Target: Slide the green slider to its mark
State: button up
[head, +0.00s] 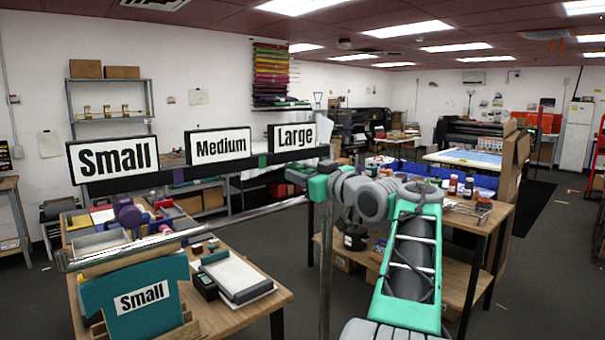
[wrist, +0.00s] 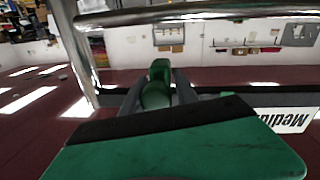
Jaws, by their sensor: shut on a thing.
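My gripper (head: 300,179) is at the right end of the metal rail (head: 240,215) in the head view. In the wrist view, my gripper (wrist: 158,98) is shut on the green slider (wrist: 159,72), whose rounded knob sits between the fingers. In the head view I cannot make the slider out apart from my gripper. The green mark (head: 262,161) is a small patch on the black bar (head: 225,171), below the Large sign (head: 293,136) and left of my gripper. The rail also crosses the top of the wrist view (wrist: 200,12).
A purple slider (head: 127,212) sits on the rail's left part. A purple mark (head: 178,177) is on the bar near the Medium sign (head: 217,145). The Small sign (head: 113,158) stands further left. A teal shirt (head: 140,280) labelled Small is at the front left, by a wooden table (head: 262,292).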

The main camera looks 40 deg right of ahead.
jog(key=shift+d+r, duration=0.1)
jog(key=c, duration=0.5)
jog(key=shift+s+d, duration=0.1)
dwell(0.6)
